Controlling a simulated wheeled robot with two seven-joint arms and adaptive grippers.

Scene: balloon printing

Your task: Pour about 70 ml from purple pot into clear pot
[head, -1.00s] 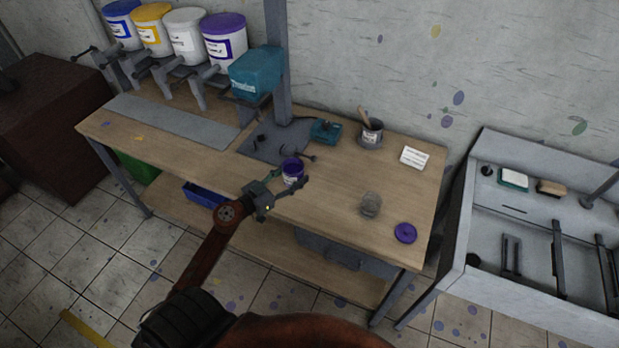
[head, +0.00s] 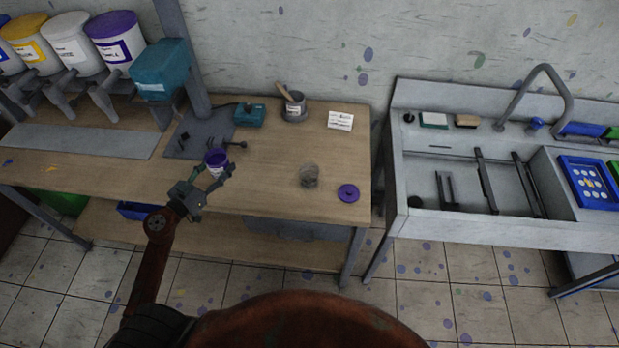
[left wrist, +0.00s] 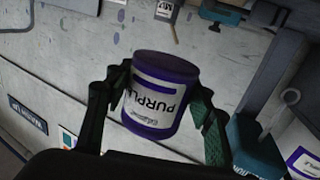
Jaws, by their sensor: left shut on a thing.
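The purple pot (head: 216,158), a small white-labelled tub with a purple rim, is between the fingers of my left gripper (head: 213,172), at the front of the workbench. The left wrist view shows the pot (left wrist: 160,98) from the side, its "PURPLE" label turned over, with a finger on each side and the gripper (left wrist: 158,105) shut on it. Whether its base touches the bench is unclear. The clear pot (head: 309,177) stands upright on the bench, to the right and apart from the purple pot. What is inside it is too small to tell. My right gripper is not in view.
A purple lid (head: 348,193) lies right of the clear pot, near the bench's (head: 265,190) right end. Behind are a grey tin (head: 294,108), a white card (head: 340,121) and a teal device (head: 249,115). A sink unit (head: 410,180) stands to the right.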

